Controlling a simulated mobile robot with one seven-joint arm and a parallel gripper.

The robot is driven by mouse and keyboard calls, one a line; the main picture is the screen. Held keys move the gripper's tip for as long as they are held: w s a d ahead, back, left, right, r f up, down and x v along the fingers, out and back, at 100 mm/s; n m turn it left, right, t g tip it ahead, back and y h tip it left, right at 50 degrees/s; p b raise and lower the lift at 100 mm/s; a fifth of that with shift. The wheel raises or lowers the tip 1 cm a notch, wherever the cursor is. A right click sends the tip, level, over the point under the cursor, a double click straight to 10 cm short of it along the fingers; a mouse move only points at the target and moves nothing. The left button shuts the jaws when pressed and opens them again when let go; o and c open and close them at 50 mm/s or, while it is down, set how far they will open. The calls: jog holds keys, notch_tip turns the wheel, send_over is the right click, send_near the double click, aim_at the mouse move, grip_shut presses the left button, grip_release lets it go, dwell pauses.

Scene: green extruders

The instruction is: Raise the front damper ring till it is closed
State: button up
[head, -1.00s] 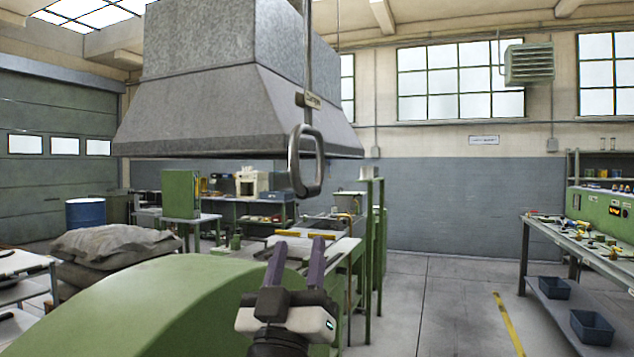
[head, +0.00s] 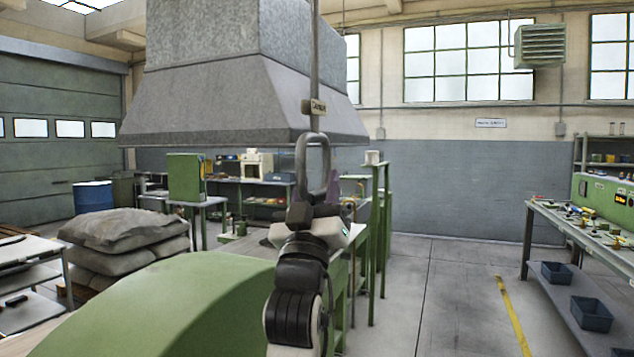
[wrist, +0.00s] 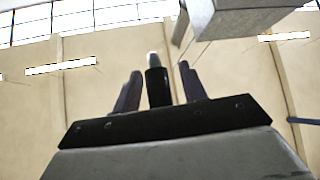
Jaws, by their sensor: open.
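The damper ring (head: 326,156) is a grey metal loop. It hangs upright on a rod below a small label tag (head: 314,107), in front of the grey hood in the head view. My gripper (head: 317,194) points up at the ring's lower end, with its purple fingers overlapping the ring in the picture. In the wrist view my gripper (wrist: 160,84) is open, and a dark upright bar with a grey tip stands between the fingers. It may be the ring seen edge-on. I cannot tell whether the fingers touch it.
The grey hood (head: 235,105) hangs behind the ring. A rounded green machine cover (head: 170,305) fills the lower left. Stacked sacks (head: 125,228) lie further left. A workbench (head: 590,232) stands at right, and the floor (head: 440,290) between is clear.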

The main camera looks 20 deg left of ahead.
aim_at(316, 115)
jog(key=shift+c, duration=0.2)
grip_shut()
notch_tip(316, 115, up, 13)
jog(key=p, duration=0.7)
jog(key=shift+f, duration=0.2)
grip_release()
jog(key=shift+o, duration=0.2)
jog(key=shift+f, duration=0.1)
